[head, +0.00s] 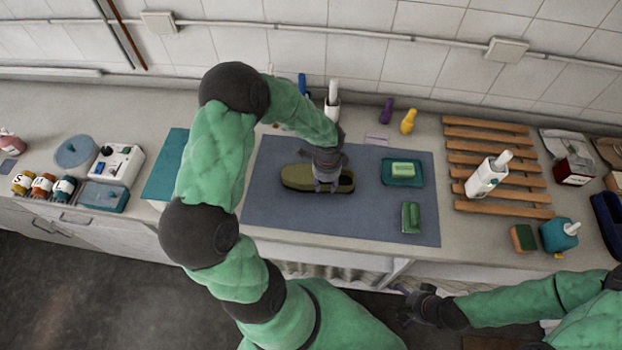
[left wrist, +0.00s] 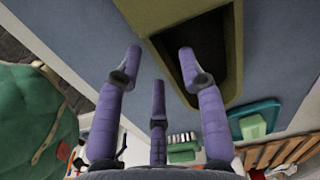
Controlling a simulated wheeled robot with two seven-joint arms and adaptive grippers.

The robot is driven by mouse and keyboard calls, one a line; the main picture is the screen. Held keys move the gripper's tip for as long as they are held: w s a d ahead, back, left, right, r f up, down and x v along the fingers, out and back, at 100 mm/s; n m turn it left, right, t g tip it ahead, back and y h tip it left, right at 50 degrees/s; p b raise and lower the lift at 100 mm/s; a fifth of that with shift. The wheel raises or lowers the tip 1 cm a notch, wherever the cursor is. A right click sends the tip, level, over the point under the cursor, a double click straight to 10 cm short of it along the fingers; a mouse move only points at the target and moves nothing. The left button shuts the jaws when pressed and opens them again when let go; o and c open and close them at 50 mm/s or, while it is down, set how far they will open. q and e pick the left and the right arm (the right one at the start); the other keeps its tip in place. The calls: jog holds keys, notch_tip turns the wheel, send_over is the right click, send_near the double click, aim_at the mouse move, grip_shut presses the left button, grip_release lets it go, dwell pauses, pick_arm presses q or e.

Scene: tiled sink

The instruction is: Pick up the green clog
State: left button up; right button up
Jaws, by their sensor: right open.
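The olive-green clog (head: 297,177) lies on the blue-grey mat (head: 270,217), its toe toward the left. In the left wrist view the clog (left wrist: 165,18) fills the top, its dark opening facing the camera. My left gripper (head: 328,184) is over the clog's right part and hides some of it. In the left wrist view its purple fingers (left wrist: 165,62) are spread apart, one in front of the clog's opening and one beside its edge. Contact cannot be told. My right gripper (head: 410,312) is open and empty, below the counter's front edge.
On the mat, right of the clog, are a teal dish (head: 389,180) with green soap (head: 403,169) and a green brush (head: 411,217). A wooden slatted rack (head: 490,135) stands farther right. Bottles (head: 332,100) stand behind the mat. The mat's front left is clear.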

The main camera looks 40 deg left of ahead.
pick_arm(q)
jog(key=shift+f, duration=0.65)
grip_shut()
jog(key=shift+r, duration=0.15)
